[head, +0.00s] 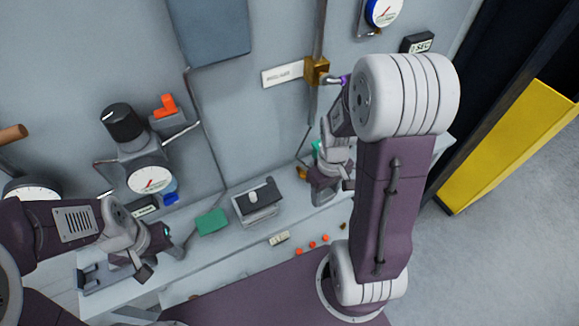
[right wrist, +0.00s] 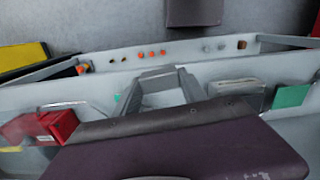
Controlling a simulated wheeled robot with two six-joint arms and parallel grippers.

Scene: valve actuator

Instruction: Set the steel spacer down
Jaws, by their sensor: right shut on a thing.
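My right gripper (right wrist: 160,80) shows its two grey fingers in the right wrist view, reaching over the pale bench. A small grey piece, which looks like the steel spacer (right wrist: 159,72), sits between the fingertips and the gripper is shut on it. In the head view the right gripper (head: 327,190) is low over the right part of the bench, and its arm hides much around it. The spacer cannot be made out there, and I cannot tell whether it touches the bench. My left gripper (head: 158,262) is open and empty over the bench's left part.
The pale bench (head: 230,250) carries a green block (head: 211,222), a grey box with a dark top (head: 257,202), a small pale block (head: 279,239) and several orange pieces (head: 312,244). Gauges and pipes line the wall behind. A yellow panel (head: 510,145) stands at the right.

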